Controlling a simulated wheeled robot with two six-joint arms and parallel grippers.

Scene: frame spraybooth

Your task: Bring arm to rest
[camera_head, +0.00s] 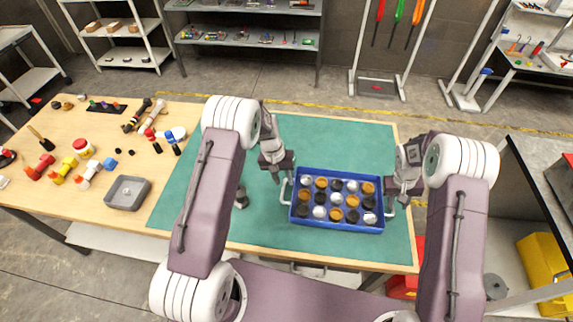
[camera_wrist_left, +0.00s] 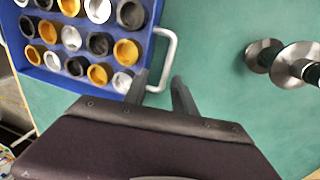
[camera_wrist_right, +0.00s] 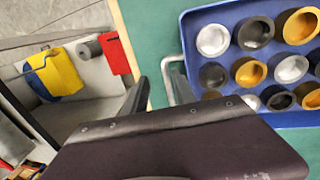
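My left gripper (camera_head: 279,176) is above the left handle of the blue tray (camera_head: 337,228). In the left wrist view its fingers (camera_wrist_left: 159,78) are apart, with the tray's grey handle (camera_wrist_left: 171,48) close to the tips. My right gripper (camera_head: 401,193) is at the tray's right handle. In the right wrist view its fingers (camera_wrist_right: 161,88) are also apart, with the other handle (camera_wrist_right: 166,70) near them. I cannot tell whether either gripper touches a handle. The tray sits on the green mat and holds rows of black, white and orange round pieces.
The green mat (camera_head: 340,136) is mostly clear behind the tray. A metal spool-like part (camera_wrist_left: 280,60) stands left of the tray. A grey bin (camera_head: 127,193) and several tools lie on the table's left. A yellow bin (camera_head: 543,262) is at the right.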

